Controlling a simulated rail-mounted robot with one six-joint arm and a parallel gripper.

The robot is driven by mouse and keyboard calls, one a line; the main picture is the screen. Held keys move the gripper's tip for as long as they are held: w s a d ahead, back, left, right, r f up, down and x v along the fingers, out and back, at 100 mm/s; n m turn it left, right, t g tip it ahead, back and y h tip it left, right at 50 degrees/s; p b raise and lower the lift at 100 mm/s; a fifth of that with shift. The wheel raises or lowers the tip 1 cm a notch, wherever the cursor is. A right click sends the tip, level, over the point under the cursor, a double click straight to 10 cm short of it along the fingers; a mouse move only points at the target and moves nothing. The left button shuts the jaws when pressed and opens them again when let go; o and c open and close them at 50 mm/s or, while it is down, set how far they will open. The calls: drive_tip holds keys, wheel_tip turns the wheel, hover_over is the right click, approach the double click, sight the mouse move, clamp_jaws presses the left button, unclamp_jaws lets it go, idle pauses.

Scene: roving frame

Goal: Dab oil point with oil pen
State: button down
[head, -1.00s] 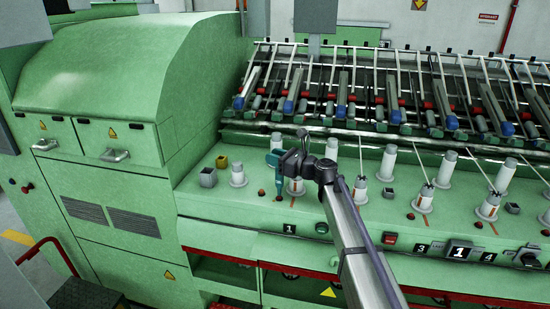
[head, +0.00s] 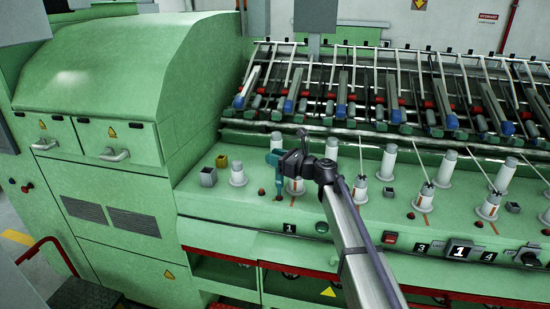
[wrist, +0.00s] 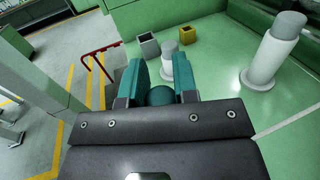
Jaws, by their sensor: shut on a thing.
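My gripper (head: 273,158) is over the green machine's front ledge (head: 335,222), at its left part. In the wrist view its two teal fingers (wrist: 158,74) are shut on a dark teal round-ended thing, seemingly the oil pen (wrist: 160,96). Only its near end shows there; its tip is hidden. In the head view a teal part points down from my gripper, and I cannot tell pen from finger. Small red-brown knobs (head: 262,192) dot the ledge near and below it. I cannot tell which is the oil point, or whether the pen touches anything.
White bobbin posts (head: 388,162) stand on the ledge, one close to the right of my gripper. A grey square cup (head: 208,177) and a yellow one (head: 222,161) are to the left. Slanted rods and rollers (head: 345,90) lie behind. A red handrail (head: 45,250) is at lower left.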

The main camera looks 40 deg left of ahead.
wheel_tip(320, 180, up, 4)
drive_tip(key=p, duration=0.3)
drive_tip(key=shift+f, duration=0.25)
